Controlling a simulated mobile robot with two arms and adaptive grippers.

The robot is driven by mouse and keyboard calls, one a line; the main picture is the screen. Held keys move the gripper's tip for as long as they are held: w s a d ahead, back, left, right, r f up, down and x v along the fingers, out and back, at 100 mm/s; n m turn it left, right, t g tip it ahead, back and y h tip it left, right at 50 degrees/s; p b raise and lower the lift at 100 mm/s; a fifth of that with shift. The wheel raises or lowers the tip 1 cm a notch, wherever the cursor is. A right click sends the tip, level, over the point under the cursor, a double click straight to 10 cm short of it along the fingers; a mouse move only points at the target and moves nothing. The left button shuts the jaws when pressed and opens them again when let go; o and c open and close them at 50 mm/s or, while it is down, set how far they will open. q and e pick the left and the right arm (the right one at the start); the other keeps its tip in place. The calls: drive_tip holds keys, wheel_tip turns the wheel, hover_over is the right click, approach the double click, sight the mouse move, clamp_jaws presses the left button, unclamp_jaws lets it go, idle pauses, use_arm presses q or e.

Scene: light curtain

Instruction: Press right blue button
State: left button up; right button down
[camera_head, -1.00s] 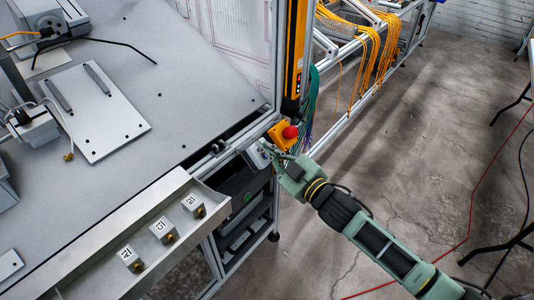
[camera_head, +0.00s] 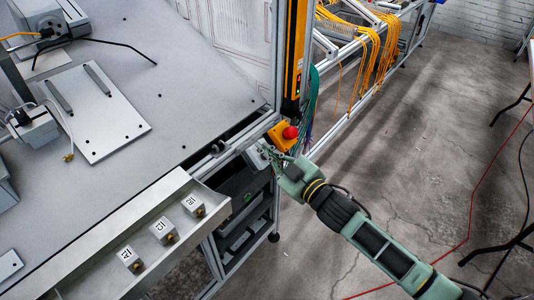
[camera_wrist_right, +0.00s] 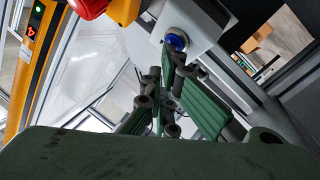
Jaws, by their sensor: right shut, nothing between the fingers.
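A round blue button (camera_wrist_right: 176,41) in a silver ring sits on a light grey box (camera_wrist_right: 196,22) in the right wrist view. My right gripper (camera_wrist_right: 172,60) is shut and empty, its fingertips close below the button. I cannot tell whether they touch it. The blue button cannot be made out there. My left gripper is not in view.
A red emergency stop (camera_head: 289,132) on a yellow box is just beside my right gripper. A yellow light curtain post (camera_head: 296,60) rises behind it. A metal tray (camera_head: 110,238) with several small grey blocks lies left. Open floor (camera_head: 420,190) is to the right.

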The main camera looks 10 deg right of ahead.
drive_tip(key=shift+s+d+r+p, duration=0.35)
drive_tip(key=shift+s+r+p, duration=0.05)
drive_tip(key=shift+r+p, duration=0.1)
drive_tip(key=s+d+r+p, duration=0.1)
drive_tip(key=p, duration=0.1)
drive_tip(key=s+d+r+p, duration=0.1)
drive_tip(key=r+p, duration=0.1)
drive_tip(key=shift+s+d+r, duration=0.1)
drive_tip(key=shift+s+r, duration=0.1)
drive_tip(key=shift+s, duration=0.2)
idle(0.7)
